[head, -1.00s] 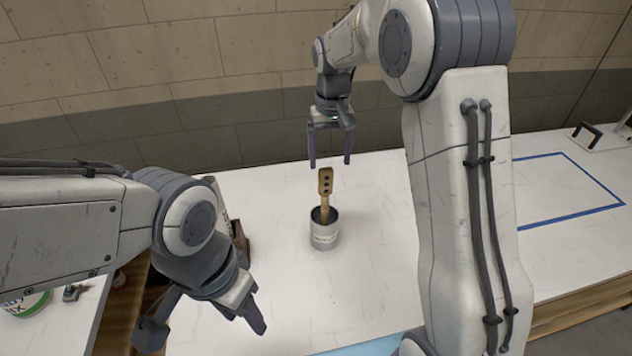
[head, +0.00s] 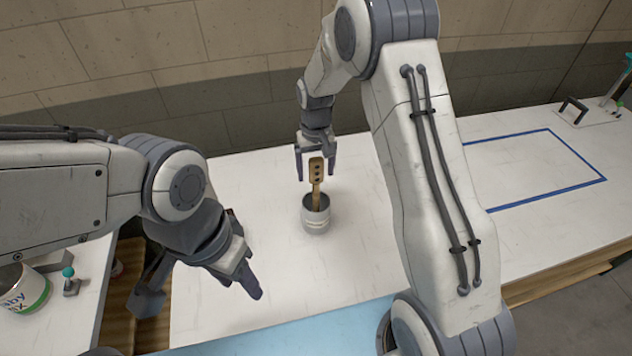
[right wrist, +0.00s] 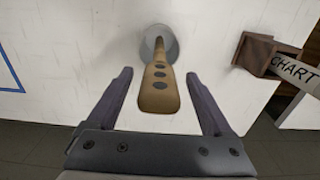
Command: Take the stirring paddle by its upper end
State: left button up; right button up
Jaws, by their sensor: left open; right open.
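The wooden stirring paddle (head: 316,174) stands in a grey metal can (head: 315,217) on the white table, its broad upper end with three dark holes pointing up. My right gripper (head: 315,177) is open at the paddle's upper end, one finger on each side in the head view. In the right wrist view the paddle (right wrist: 159,90) lies between the two open fingers of my right gripper (right wrist: 165,76), with a gap on both sides. The can (right wrist: 158,42) is beyond it. My left gripper (head: 204,291) is open and empty, low at the left, away from the can.
A blue taped rectangle (head: 490,209) marks the table at the right. A labelled paint can (head: 22,289) stands at the far left. A brown block with a "CHART" strip (right wrist: 297,72) shows in the right wrist view. The table around the can is clear.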

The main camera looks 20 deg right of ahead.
jog(key=shift+f, duration=0.35)
jog(key=shift+d, duration=0.1)
grip_shut()
jog(key=shift+r, duration=0.1)
